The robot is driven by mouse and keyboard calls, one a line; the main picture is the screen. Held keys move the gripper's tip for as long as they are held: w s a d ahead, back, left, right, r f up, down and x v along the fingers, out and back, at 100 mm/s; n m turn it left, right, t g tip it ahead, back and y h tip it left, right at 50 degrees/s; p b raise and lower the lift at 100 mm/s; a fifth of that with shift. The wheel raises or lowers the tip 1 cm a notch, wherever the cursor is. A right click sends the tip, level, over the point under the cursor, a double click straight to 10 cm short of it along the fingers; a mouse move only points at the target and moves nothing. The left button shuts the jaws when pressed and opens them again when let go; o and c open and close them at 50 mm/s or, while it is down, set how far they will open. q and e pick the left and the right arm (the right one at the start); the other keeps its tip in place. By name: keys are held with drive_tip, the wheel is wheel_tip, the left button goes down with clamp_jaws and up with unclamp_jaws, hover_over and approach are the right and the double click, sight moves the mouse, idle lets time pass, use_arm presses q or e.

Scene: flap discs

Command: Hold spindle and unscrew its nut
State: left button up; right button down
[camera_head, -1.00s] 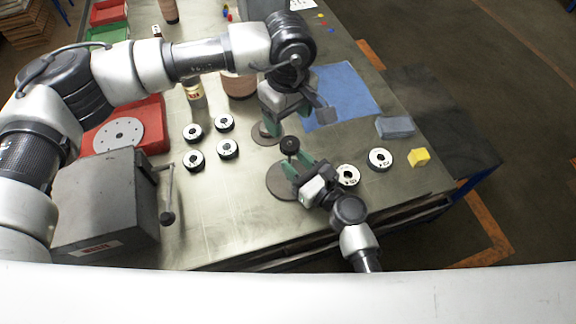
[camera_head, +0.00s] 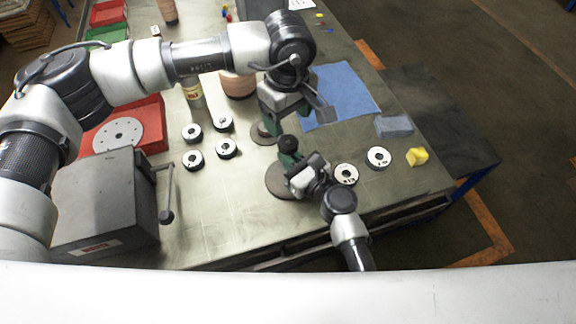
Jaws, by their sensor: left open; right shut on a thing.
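A spindle stands on a round brown-grey base (camera_head: 276,184) near the table's front edge, with a dark round nut (camera_head: 288,144) at its top. My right gripper (camera_head: 287,160) is shut on the spindle just below the nut; its fingers hide most of the shaft. My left gripper (camera_head: 279,113) is open, behind and above the nut and apart from it. A second round base (camera_head: 262,134) shows partly under my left gripper.
Several black-and-white rings (camera_head: 227,147) lie to the left, and two pale rings (camera_head: 378,157) to the right. A yellow block (camera_head: 417,156), a grey-blue block (camera_head: 394,126) and a blue cloth (camera_head: 343,94) are at the right. A grey box with a lever (camera_head: 105,205) stands front left.

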sight(288, 141)
use_arm(q)
drive_tip(key=m, duration=0.9)
drive_tip(key=shift+m, duration=0.3)
drive_tip(key=m, duration=0.3)
drive_tip(key=shift+f+m, duration=0.1)
drive_tip(key=shift+m, duration=0.3)
drive_tip(key=shift+f, duration=3.95)
drive_tip(key=shift+c, duration=0.5)
